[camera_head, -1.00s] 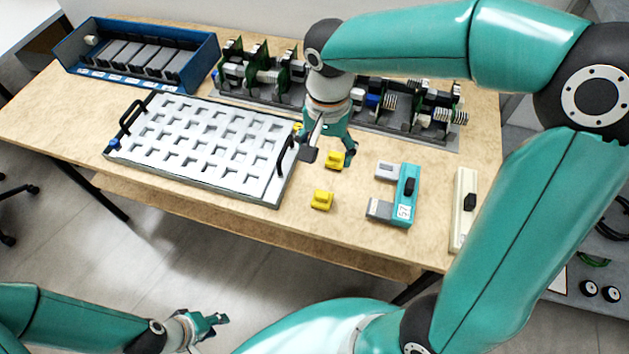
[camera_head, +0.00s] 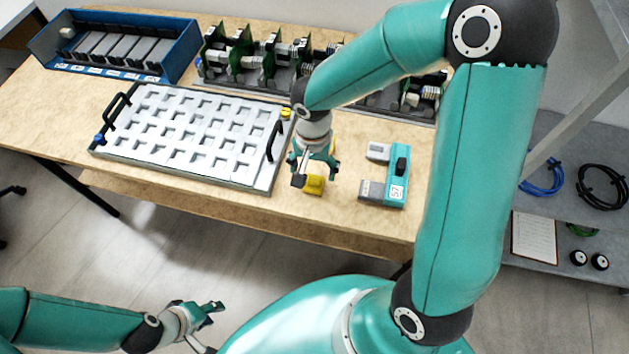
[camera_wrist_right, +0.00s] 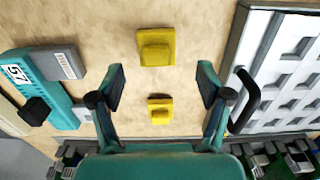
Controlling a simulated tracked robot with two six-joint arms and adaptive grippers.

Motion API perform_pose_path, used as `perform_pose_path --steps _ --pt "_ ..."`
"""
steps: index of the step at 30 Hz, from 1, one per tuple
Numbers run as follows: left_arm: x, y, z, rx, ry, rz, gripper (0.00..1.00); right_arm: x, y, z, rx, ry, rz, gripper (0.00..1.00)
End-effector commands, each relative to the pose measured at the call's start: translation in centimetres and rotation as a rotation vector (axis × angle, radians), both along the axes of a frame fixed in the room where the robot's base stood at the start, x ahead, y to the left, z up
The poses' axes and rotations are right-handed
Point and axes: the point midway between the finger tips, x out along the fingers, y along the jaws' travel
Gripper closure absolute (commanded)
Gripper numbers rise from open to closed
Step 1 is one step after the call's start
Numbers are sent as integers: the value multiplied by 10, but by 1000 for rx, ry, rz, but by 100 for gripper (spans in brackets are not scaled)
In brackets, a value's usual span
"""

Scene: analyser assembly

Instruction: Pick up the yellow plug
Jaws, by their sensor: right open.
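Two yellow plugs lie on the wooden table. The front plug (camera_head: 313,186) shows just below my right gripper (camera_head: 312,174) in the head view. The other is mostly hidden behind that gripper. In the right wrist view, the front plug (camera_wrist_right: 156,47) is at the top, beyond the fingertips, and the rear plug (camera_wrist_right: 160,110) lies lower, between the lines of the fingers. My right gripper (camera_wrist_right: 162,83) is open, empty and above the table. My left gripper (camera_head: 212,311) is at the bottom of the head view, apart from the table, with its fingers apart.
A white tray (camera_head: 146,92) with black handles lies left of the plugs. A teal device (camera_head: 396,179) marked 57 lies to their right. A rack of green boards (camera_head: 240,62) and a blue bin (camera_head: 110,38) stand behind. Bare table separates the plugs from tray and device.

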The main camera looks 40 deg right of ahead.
Motion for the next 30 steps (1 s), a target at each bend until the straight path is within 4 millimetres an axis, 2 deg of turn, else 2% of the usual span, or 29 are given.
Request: perform_pose_path --steps 4,8,17,27,30 --pt "0 0 5 0 0 0 63 -8 2 -21 1 8 1 23" --pt "0 0 3 0 0 0 63 -6 2 -37 1 3 1 23" --pt "0 0 3 0 0 0 63 -6 2 -41 1 0 0 23" --pt "0 0 3 0 0 0 63 -5 2 -41 1 1 0 80" --pt "0 0 3 0 0 0 63 -5 2 -41 1 0 0 93"
